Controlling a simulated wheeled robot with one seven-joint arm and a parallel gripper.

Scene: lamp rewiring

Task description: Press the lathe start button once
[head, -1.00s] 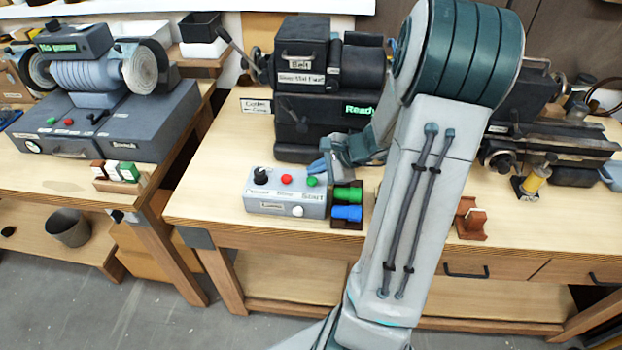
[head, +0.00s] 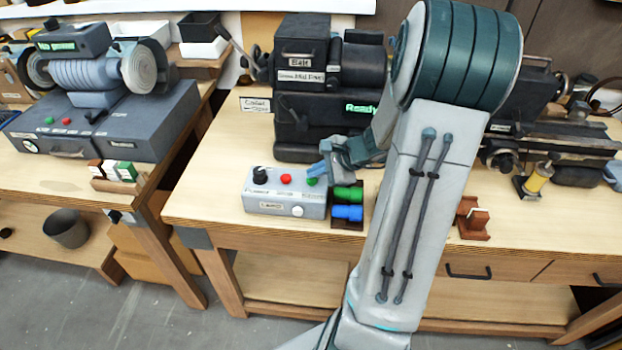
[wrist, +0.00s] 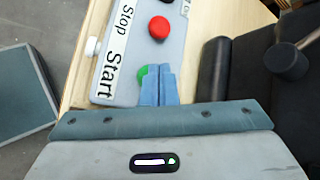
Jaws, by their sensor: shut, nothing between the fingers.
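The grey control box (head: 262,205) sits on the workbench with a black knob, a red stop button (head: 286,179) and a green start button (head: 312,182). In the wrist view the green start button (wrist: 142,73) is partly hidden behind my fingers, beside the label "Start"; the red button (wrist: 158,27) shows beyond it. My gripper (head: 318,170) is shut and empty, its blue fingertips over the green button. In the wrist view the fingertips (wrist: 158,72) overlap the button's right side; I cannot tell whether they touch it. The lathe display (head: 361,108) reads "Ready" in green.
A dark holder with green and blue cylinders (head: 347,213) stands right beside the box. The lathe headstock (head: 302,85) rises behind it. A small brown stand (head: 472,218) is to the right. The bench grinder (head: 95,85) is on the left table.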

